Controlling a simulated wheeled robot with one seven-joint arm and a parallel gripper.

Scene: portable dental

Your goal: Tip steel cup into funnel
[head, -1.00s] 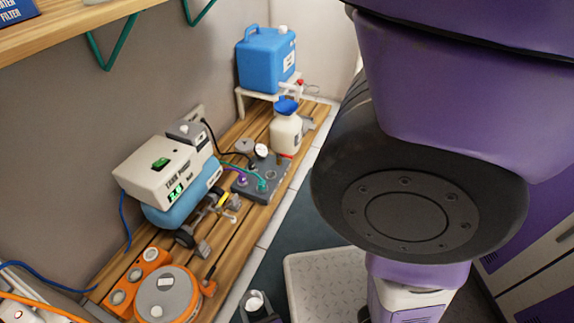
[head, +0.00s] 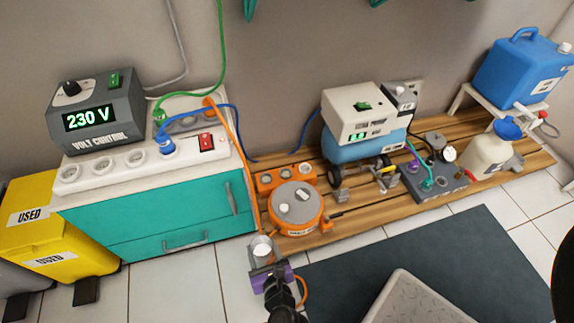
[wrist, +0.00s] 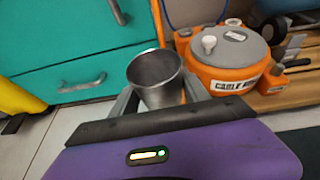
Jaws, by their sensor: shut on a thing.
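The steel cup (head: 261,246) is in my gripper (head: 266,264), low in the head view's centre-left, over the floor in front of the orange cable reel. In the wrist view the cup (wrist: 154,72) stands roughly upright between my two fingers, its open mouth showing a grey inside. I cannot tell whether it holds anything. The blue funnel (head: 508,129) sits in the neck of a cream bottle (head: 485,154) at the right end of the wooden platform, well apart from my gripper.
The orange cable reel (head: 295,210) and blue compressor (head: 362,146) stand on the slatted platform (head: 520,160). A blue water container (head: 520,70) is on a stand at far right. A teal cabinet (head: 150,222) is at left. A pale tray-like top (head: 420,302) is in front.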

